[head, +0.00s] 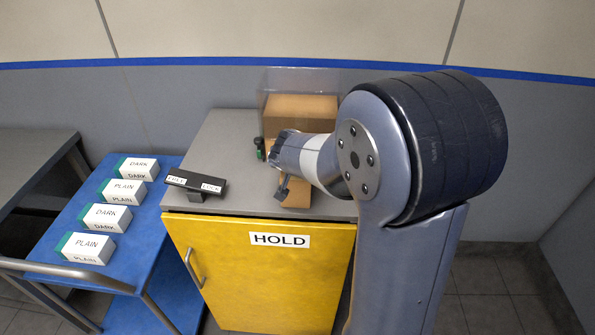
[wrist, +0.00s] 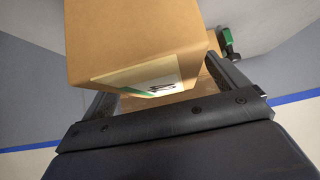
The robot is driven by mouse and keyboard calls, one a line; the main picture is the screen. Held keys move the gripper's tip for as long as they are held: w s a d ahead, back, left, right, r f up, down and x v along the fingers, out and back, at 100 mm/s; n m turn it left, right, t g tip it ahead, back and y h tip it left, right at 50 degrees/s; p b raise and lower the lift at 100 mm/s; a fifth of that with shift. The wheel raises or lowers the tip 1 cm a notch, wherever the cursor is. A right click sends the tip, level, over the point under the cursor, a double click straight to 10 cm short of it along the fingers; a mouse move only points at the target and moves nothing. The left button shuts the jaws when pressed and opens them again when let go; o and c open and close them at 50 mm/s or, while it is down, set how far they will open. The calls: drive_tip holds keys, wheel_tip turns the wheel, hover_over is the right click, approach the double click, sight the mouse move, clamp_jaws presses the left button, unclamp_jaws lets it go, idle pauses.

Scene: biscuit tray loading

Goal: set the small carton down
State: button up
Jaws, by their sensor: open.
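A brown carton (wrist: 135,40) with a pale label and a green stripe fills the upper middle of the wrist view. My gripper (wrist: 165,90) is open, with one finger on each side of the carton's near end. I cannot tell whether either finger touches it. In the head view brown cardboard (head: 300,106) shows on the grey top of the yellow cabinet (head: 230,135). My arm and gripper (head: 279,165) cover much of it. More brown cardboard shows below the label in the wrist view; I cannot tell whether it is a second carton.
A black plate marked LOCK (head: 196,183) stands at the cabinet top's front left. A small black and green item (head: 260,148) is beside the cardboard. A clear panel (head: 283,82) stands behind. On the left, a blue trolley (head: 72,207) bears several DARK and PLAIN packs.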

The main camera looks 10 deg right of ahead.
drive_tip(key=shift+x, duration=1.1)
drive_tip(key=shift+c, duration=0.2)
drive_tip(key=shift+r, duration=0.1)
drive_tip(key=c, duration=1.5)
